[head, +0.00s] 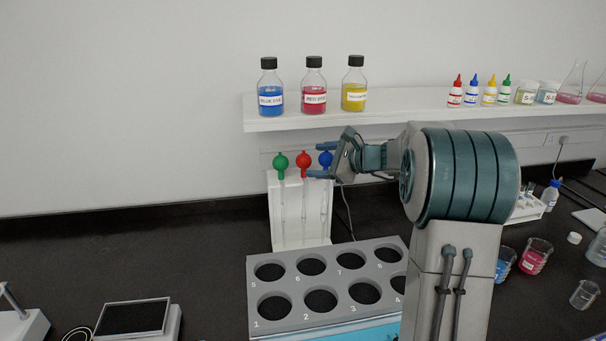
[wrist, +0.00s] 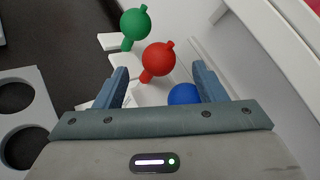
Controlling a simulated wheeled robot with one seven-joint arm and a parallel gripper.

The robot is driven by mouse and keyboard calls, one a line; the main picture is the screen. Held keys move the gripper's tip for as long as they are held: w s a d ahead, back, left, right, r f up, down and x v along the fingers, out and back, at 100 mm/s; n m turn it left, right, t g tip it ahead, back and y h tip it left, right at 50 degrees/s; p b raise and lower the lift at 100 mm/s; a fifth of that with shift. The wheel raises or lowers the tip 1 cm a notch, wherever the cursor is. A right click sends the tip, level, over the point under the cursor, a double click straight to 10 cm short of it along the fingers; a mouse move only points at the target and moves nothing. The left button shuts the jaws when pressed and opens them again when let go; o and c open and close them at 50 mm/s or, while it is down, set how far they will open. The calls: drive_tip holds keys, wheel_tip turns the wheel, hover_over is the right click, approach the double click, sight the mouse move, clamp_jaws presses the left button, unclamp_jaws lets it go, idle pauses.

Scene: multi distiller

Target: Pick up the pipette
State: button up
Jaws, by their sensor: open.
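Three pipettes with coloured bulbs hang in a white rack (head: 292,232): green (head: 281,163), red (head: 304,160) and blue (head: 325,159). My gripper (head: 325,160) is open at the height of the bulbs, at the right end of the rack. In the wrist view my gripper (wrist: 161,80) has its fingers apart. The red bulb (wrist: 158,60) shows between and beyond the fingertips. The blue bulb (wrist: 184,94) is nearer, between the fingers and partly hidden by the gripper body. The green bulb (wrist: 135,22) is farther off. The gripper holds nothing.
A shelf (head: 390,104) with dye bottles runs above and behind the rack. A grey block with numbered holes (head: 326,281) stands in front of it. Beakers (head: 536,256) stand at the right.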

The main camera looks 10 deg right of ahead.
sight(310, 161)
drive_tip(key=p+x, duration=0.2)
drive_tip(key=x, duration=0.3)
drive_tip(key=shift+a, duration=0.25)
drive_tip(key=c, duration=0.7)
